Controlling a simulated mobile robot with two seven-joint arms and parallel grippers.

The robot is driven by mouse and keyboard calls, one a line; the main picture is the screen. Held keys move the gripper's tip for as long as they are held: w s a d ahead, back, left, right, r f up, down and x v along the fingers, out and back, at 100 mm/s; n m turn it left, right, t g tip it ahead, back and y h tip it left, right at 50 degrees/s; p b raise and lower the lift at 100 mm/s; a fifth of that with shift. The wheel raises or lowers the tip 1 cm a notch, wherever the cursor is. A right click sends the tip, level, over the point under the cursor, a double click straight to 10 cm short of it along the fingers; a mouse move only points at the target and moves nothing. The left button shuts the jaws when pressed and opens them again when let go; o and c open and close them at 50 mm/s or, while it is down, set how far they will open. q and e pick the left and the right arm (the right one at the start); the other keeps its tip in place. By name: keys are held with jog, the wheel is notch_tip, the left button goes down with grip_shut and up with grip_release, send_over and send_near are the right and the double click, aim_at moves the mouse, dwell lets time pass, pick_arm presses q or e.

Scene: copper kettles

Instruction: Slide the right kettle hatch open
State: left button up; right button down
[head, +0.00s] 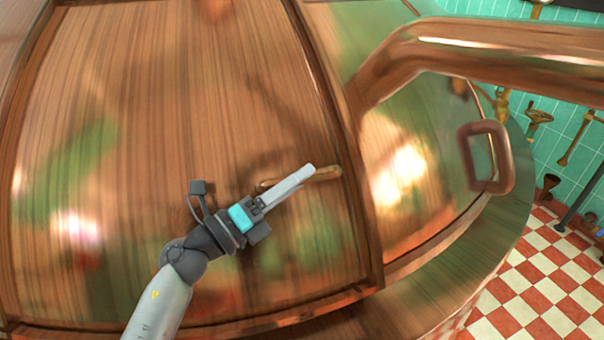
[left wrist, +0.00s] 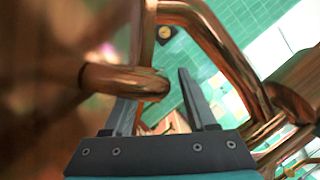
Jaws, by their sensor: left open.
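A large curved copper hatch panel (head: 170,110) fills the left and middle of the head view, within a copper frame. A short copper handle (head: 328,174) sits near its right edge. My left gripper (head: 308,171) is at this handle, its fingers seen edge-on and covering part of it. In the left wrist view, the rounded handle end (left wrist: 125,82) crosses one finger and reaches into the gap of my open left gripper (left wrist: 160,75). I cannot tell whether they touch. My right gripper is not in view.
A thick copper pipe (head: 500,45) arches across the upper right. A second copper panel (head: 405,160) with a looped handle (head: 505,160) curves away to the right. Beyond lie a red and white checkered floor (head: 540,270) and a green tiled wall (head: 560,125) with hanging utensils.

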pick_arm(q)
jog(key=shift+x, duration=0.75)
jog(key=shift+c, duration=0.4)
grip_shut()
dwell(0.5)
